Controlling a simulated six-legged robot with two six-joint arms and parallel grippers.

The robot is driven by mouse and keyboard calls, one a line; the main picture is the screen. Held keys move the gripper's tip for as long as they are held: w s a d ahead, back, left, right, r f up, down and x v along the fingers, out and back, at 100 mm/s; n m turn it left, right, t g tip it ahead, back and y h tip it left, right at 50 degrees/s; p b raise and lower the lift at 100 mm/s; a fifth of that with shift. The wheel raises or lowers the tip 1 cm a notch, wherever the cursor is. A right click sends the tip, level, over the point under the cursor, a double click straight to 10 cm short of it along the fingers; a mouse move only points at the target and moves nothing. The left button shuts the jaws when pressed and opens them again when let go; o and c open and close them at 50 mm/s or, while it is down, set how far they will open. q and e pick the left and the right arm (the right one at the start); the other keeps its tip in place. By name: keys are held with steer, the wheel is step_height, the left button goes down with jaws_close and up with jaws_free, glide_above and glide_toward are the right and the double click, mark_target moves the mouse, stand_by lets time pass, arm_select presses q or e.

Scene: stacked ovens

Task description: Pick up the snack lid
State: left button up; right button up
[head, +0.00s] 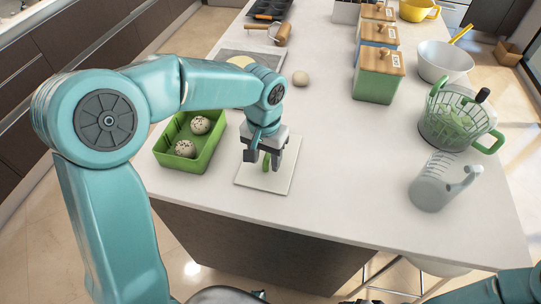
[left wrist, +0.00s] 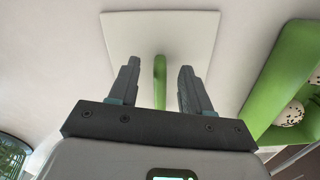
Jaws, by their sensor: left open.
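The snack lid (head: 265,182) is a flat, white, square panel with an upright green handle (head: 267,162). It lies on the white counter, right of the green snack box (head: 196,158). My left gripper (head: 262,158) is open above the lid, pointing down. In the left wrist view, the lid (left wrist: 190,27) lies beyond the fingers, and its green handle (left wrist: 160,80) shows in the gap between the two open fingers (left wrist: 160,68). I cannot tell if either finger touches the handle. My right gripper is not visible; only part of that arm shows at lower right.
The green box holds two speckled round snacks (head: 185,148). At the right stand a measuring jug (head: 433,185), a green basket (head: 455,120), a white bowl (head: 443,62) and wooden-lidded canisters (head: 379,76). The counter's middle is clear.

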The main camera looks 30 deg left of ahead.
arm_select(q)
steer(key=shift+f, duration=0.65)
steer(key=shift+a+f, duration=0.1)
steer(key=shift+f, duration=0.1)
steer(key=shift+c, duration=1.3)
jaws_close()
